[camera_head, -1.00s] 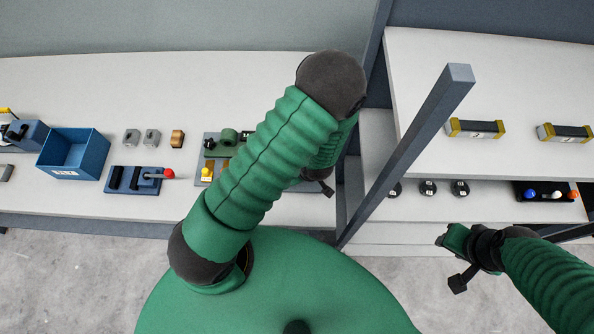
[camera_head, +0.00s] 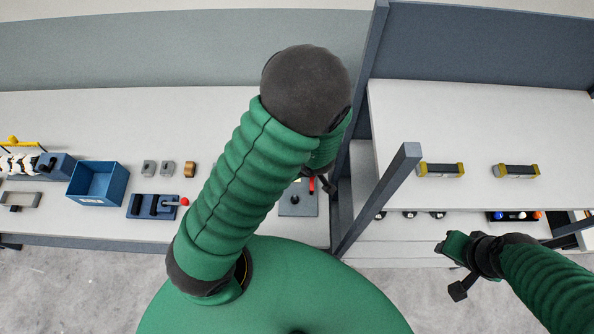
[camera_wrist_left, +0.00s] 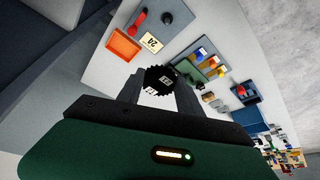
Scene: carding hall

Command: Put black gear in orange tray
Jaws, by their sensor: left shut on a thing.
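The black gear (camera_wrist_left: 163,80), dark and toothed with a small white label, is between the fingers of my left gripper (camera_wrist_left: 160,88) in the left wrist view. The gripper is shut on it. The orange tray (camera_wrist_left: 123,44), a small shallow rectangle, lies on the pale bench beyond the gear, up and to the left, apart from it. In the head view my left arm hides the tray and most of the left gripper. My right gripper (camera_head: 450,242) is out in front of the right-hand bench; its fingers are too small to read.
Near the tray are a red handle (camera_wrist_left: 139,21), a yellow label plate (camera_wrist_left: 149,42) and a black knob (camera_wrist_left: 167,18). A blue box (camera_head: 97,183) and a blue switch block (camera_head: 153,206) stand left. A grey post (camera_head: 378,200) rises between the benches.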

